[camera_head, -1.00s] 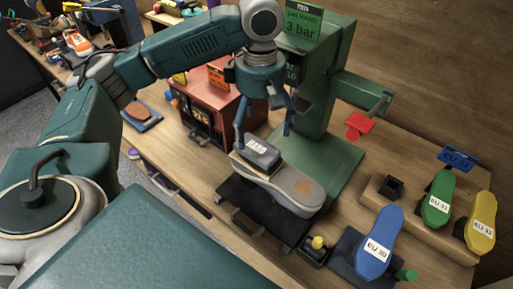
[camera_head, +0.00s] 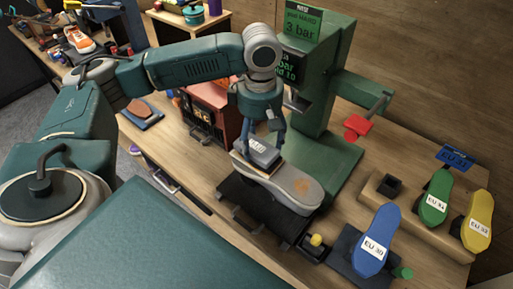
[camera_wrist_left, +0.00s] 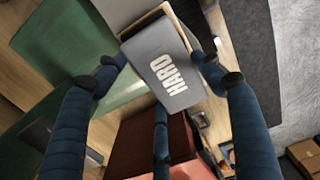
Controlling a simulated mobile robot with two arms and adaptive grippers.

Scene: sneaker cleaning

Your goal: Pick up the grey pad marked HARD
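The grey pad marked HARD (camera_head: 263,152) rests on the heel end of a grey sole form (camera_head: 294,187), with a thin tan layer beneath it. My left gripper (camera_head: 262,142) points down right at the pad in the head view. In the left wrist view the HARD pad (camera_wrist_left: 168,72) lies between the spread blue fingers of the left gripper (camera_wrist_left: 165,80). The fingers are open, with dark tips near the pad's sides; whether they touch it is unclear. My right gripper is not in view.
A green press (camera_head: 318,90) with a pressure sign stands behind the pad. A red lever handle (camera_head: 357,126) juts out at right. A red cabinet (camera_head: 210,105) stands at left. Blue (camera_head: 377,238), green (camera_head: 436,196) and yellow (camera_head: 479,218) soles stand at right.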

